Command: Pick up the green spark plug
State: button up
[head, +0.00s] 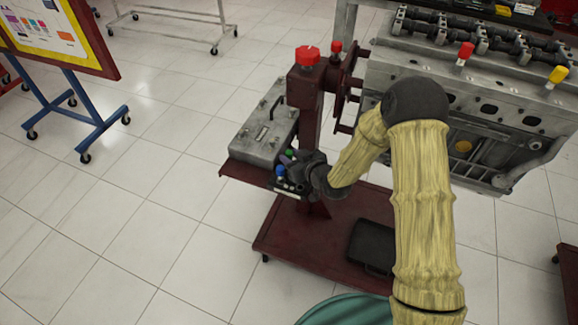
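A small green item, apparently the green spark plug (289,153), shows beside the grey metal case on the dark red shelf of the engine stand. Only its green part shows clearly. My gripper (287,167) is right by it, reaching in from the right at the end of my yellow arm. The dark fingers are small and overlap the items there, so I cannot tell whether they are open or shut or touch the green plug. A blue item (280,171) is just below and left of the green one, close to my gripper.
The grey case (264,130) stands left of my gripper. The stand's post (306,92) with a red cap rises close behind it. The engine block (476,118) fills the right, with red (465,54) and yellow (557,76) capped pieces. Open tiled floor lies left.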

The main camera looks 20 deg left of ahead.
jog(key=shift+x, duration=0.95)
grip_shut()
